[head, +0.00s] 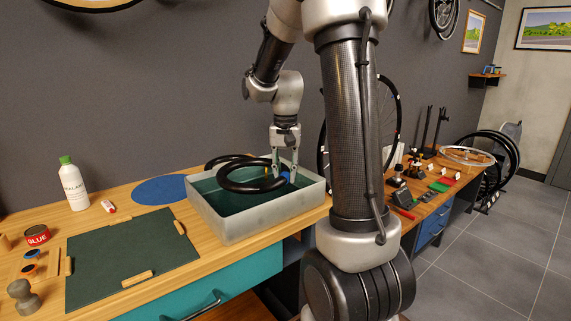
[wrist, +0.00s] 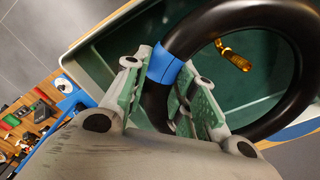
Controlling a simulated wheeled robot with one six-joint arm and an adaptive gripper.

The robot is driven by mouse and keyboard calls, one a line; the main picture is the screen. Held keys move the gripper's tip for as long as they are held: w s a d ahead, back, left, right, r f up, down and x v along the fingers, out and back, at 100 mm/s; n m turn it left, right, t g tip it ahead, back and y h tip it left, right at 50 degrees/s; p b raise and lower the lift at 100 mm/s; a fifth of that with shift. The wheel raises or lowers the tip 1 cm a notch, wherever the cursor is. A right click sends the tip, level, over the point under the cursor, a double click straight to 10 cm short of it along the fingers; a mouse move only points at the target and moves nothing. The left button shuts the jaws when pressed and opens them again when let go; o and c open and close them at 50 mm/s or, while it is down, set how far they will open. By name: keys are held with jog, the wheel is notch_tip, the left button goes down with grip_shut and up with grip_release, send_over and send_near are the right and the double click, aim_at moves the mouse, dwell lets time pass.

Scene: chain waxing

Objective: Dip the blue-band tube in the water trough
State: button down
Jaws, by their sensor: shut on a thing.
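The blue-band tube (head: 240,187) is a thick black ring with a blue band (wrist: 166,64). In the head view it is inside the outline of the grey-walled water trough (head: 262,222), tilted, near rim height. I cannot tell whether it touches the water. My gripper (head: 285,178) points down over the trough's back right part and is shut on the tube beside the blue band. In the wrist view the tube (wrist: 295,30) passes between my green-padded fingers (wrist: 165,90), and a brass valve (wrist: 232,55) shows inside the ring.
Another black loop (head: 222,158) shows at the trough's back left. A blue round mat (head: 160,190), a white bottle (head: 73,186) and a dark green mat (head: 125,262) with wooden pieces are to the left. Tools lie on the bench to the right (head: 432,190).

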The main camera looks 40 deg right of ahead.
jog(key=shift+f, duration=3.85)
dwell(1.4)
jog(key=shift+r, duration=6.55)
